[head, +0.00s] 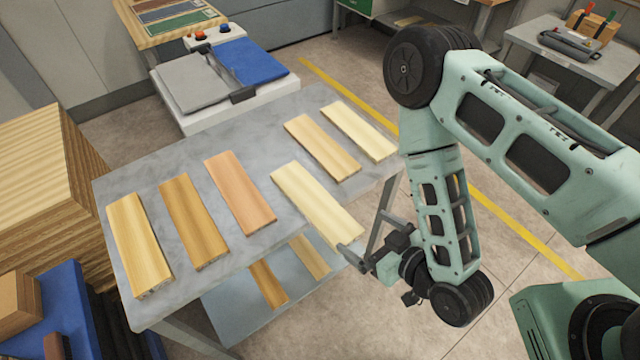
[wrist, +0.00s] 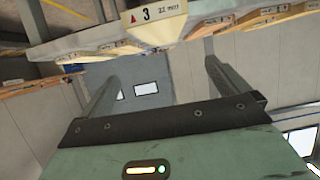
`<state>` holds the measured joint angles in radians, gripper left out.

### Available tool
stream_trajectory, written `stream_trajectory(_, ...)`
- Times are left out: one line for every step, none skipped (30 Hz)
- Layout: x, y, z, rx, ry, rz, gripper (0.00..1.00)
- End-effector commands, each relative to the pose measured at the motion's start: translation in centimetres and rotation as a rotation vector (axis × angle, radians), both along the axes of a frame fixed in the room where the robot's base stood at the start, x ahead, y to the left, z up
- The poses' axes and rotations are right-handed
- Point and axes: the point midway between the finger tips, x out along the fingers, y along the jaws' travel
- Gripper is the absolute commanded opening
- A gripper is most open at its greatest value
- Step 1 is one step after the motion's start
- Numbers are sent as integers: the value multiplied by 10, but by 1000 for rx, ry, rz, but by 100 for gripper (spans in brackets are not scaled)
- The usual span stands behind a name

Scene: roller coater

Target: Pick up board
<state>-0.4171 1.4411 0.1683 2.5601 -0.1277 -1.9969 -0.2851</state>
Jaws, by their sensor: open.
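Several flat wooden boards lie in a row on the grey table (head: 150,205). A pale cream board (head: 316,203) reaches the table's near right edge, close to my gripper (head: 364,232). My gripper is open and empty, with its fingers toward that board's end. In the wrist view the two fingers of my gripper (wrist: 162,75) stand apart with nothing between them. A board end (wrist: 156,13) marked "3" and "22 mm" shows above and beyond them. Other boards are tan (head: 138,243), brown (head: 193,220), reddish (head: 239,192), light tan (head: 322,147) and pale yellow (head: 358,130).
More boards lie on a lower shelf (head: 235,305) under the table. A machine with a blue cover (head: 250,60) stands behind the table. Stacked wood (head: 35,160) stands at left. A side table (head: 575,65) is at upper right. Floor right of the table is open.

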Motion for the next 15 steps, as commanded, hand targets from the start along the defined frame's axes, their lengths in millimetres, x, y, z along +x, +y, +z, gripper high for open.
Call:
stream_trajectory(1,1,-2,2,-5,1,100)
stream_trajectory(2,2,-4,2,-7,1,100)
stream_trajectory(5,4,-6,2,-11,2,100)
stream_trajectory(7,6,-8,3,-11,3,100)
stream_trajectory(10,8,-10,3,-11,4,100)
stream_trajectory(14,11,-13,4,-12,3,100)
stream_trajectory(17,13,-14,4,-12,3,100)
stream_trajectory(19,15,-15,6,-13,2,100)
stream_trajectory(23,17,-18,5,-10,-2,100)
stream_trajectory(26,18,-19,6,-10,-3,100)
stream_trajectory(28,20,-20,6,-10,-3,100)
stream_trajectory(31,23,-22,6,-10,-3,100)
stream_trajectory(33,24,-23,6,-9,-3,100)
stream_trajectory(36,26,-24,7,-10,-3,100)
stream_trajectory(39,28,-26,7,-9,-2,100)
